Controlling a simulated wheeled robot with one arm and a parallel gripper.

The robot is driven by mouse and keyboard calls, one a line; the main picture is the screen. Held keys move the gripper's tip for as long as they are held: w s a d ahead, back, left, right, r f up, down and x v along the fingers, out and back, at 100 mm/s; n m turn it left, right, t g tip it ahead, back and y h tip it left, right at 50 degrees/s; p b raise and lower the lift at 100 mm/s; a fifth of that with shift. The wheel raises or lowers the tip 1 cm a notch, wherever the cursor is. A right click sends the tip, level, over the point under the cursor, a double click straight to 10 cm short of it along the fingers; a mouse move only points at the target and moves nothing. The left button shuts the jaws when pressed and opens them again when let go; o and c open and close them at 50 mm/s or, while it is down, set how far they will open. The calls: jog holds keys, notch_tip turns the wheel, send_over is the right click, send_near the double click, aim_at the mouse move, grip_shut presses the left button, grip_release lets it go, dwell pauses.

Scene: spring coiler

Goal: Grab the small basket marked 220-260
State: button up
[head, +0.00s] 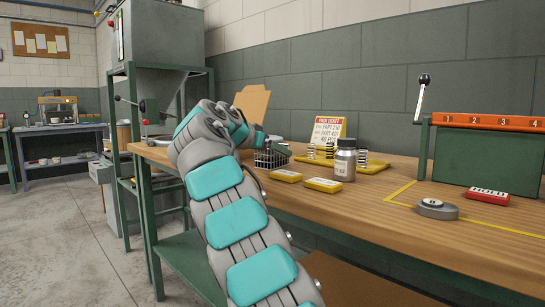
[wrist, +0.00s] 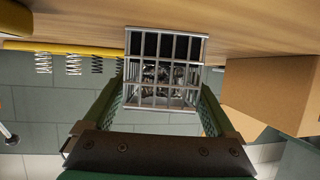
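A small wire basket (wrist: 165,75) stands on the wooden bench and fills the middle of the wrist view, with dark coiled parts inside. No marking on it is readable. My gripper (wrist: 163,95) has its green fingers apart, one on each side of the basket. The fingertips are close to its sides; firm contact does not show. In the head view the basket (head: 265,159) is on the bench's left part, partly hidden by my gripper (head: 277,150).
Behind the basket stand a printed card (head: 327,131) and springs on yellow bases. Yellow blocks (head: 323,185) and a jar (head: 345,160) stand to its right. A brown box (wrist: 268,92) is close on the right in the wrist view.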

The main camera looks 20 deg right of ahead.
grip_shut()
dwell(0.5)
